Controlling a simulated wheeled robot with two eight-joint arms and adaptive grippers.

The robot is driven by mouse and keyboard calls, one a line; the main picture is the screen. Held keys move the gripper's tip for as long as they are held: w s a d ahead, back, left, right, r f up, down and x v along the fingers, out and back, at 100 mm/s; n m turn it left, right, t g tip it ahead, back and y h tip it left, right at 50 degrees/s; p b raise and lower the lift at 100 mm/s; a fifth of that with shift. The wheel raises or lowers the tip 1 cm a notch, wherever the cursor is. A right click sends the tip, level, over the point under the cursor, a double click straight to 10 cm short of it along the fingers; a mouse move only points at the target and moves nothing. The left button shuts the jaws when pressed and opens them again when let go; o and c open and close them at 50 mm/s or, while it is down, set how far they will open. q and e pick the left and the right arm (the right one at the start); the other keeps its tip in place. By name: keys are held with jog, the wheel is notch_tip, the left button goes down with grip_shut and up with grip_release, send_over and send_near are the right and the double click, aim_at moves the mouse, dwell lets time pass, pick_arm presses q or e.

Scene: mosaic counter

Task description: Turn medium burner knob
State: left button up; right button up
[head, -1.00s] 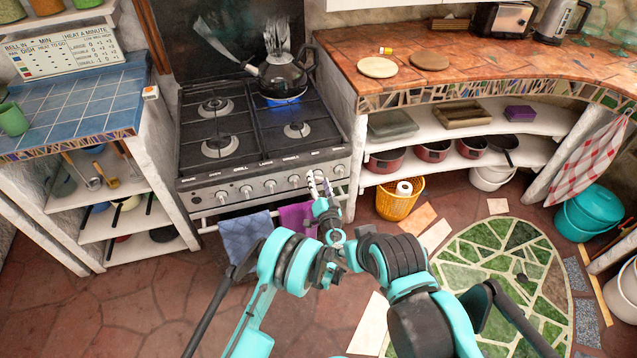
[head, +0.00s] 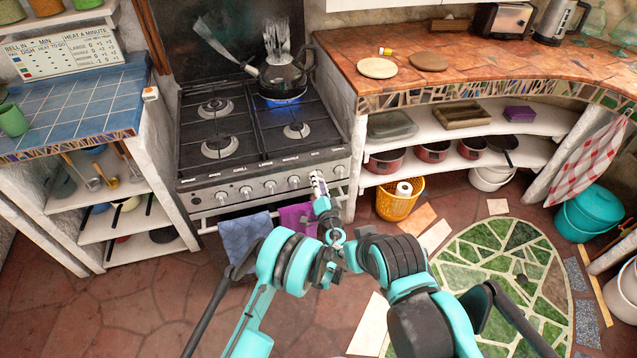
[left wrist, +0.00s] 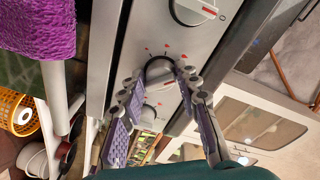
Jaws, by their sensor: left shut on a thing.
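The stove (head: 262,160) has a row of round knobs along its front panel. My left gripper (head: 319,181) is at the right part of that row and covers the knob it is on. In the left wrist view, my left gripper's (left wrist: 158,80) two purple-padded fingers are shut on a burner knob (left wrist: 158,66), one on each side. Small red marks show on the panel around this knob. Another knob (left wrist: 196,10) with a red marker is beyond it, outside the fingers. The printed labels are too small to read surely. My right gripper is not in view.
A black kettle (head: 283,76) stands on the back right burner over a blue flame. Blue (head: 246,236) and purple (head: 297,219) towels hang on the rail below the knobs. A yellow basket (head: 398,199) is on the floor to the right.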

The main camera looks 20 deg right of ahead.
pick_arm(q)
jog(key=m, duration=0.8)
jog(key=shift+r+g+y, duration=0.25)
jog(key=shift+g+y, duration=0.05)
jog(key=shift+m, duration=0.3)
jog(key=o, duration=1.1)
jog(key=shift+o, duration=0.2)
